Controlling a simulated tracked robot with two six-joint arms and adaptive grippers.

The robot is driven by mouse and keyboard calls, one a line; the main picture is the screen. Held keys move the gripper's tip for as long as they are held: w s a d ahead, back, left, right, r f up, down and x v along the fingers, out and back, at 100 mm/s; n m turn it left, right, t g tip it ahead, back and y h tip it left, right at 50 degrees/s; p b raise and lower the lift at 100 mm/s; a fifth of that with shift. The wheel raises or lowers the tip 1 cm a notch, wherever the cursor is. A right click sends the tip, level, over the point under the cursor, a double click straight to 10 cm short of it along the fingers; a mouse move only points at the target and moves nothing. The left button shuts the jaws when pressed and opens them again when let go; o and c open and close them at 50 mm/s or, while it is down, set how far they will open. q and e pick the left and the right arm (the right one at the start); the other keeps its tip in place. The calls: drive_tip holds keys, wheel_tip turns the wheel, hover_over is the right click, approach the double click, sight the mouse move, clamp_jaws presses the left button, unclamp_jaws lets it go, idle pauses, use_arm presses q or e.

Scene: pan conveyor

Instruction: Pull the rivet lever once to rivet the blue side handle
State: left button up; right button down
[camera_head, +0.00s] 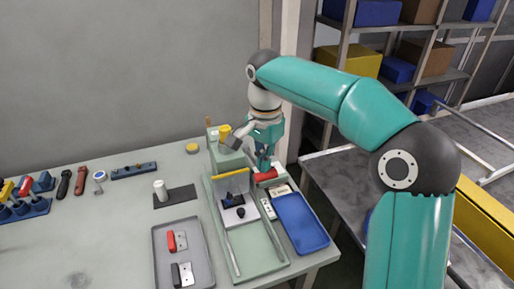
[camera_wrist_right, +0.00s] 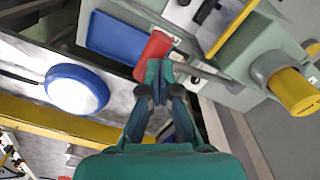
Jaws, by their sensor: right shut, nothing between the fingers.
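The riveting station is a pale green fixture (camera_head: 262,250) on the bench with a yellow bar (camera_head: 229,177) across it. A small dark blue part (camera_head: 229,201), seemingly the blue side handle, lies on a white plate in it. A red grip (camera_head: 266,176), likely the rivet lever's, sticks out at the station's right side. My right gripper (camera_head: 263,162) is shut and empty, right by this grip. In the wrist view my fingertips (camera_wrist_right: 158,75) overlap the edge of the red grip (camera_wrist_right: 153,54); I cannot tell whether they touch. My left gripper is not in view.
A blue tray (camera_head: 301,223) lies right of the fixture. A grey tray (camera_head: 160,231) with red and black handles is left. A yellow cylinder (camera_head: 225,131) tops the station near my wrist. A blue-rimmed round object (camera_wrist_right: 76,91) shows in the wrist view.

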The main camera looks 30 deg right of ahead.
sight(266, 174)
drive_tip(key=shift+s+a+f+b, duration=0.1)
drive_tip(key=shift+s+f+b, duration=0.15)
drive_tip(key=shift+f+b, duration=0.35)
drive_tip(key=shift+s+a+f+b, duration=0.1)
drive_tip(key=shift+s+f+b, duration=0.15)
drive_tip(key=shift+f+b, duration=0.3)
drive_tip(key=shift+f, duration=0.1)
drive_tip(key=shift+s+f+b, duration=0.2)
drive_tip(key=shift+f+b, duration=0.9)
drive_tip(key=shift+f, duration=0.3)
wheel_tip(266, 174, up, 11)
drive_tip(key=p, duration=1.1)
drive_tip(key=shift+r, duration=0.2)
wheel_tip(266, 174, up, 9)
drive_tip(key=s+p, duration=0.1)
drive_tip(key=p, duration=0.6)
drive_tip(key=shift+a, duration=0.1)
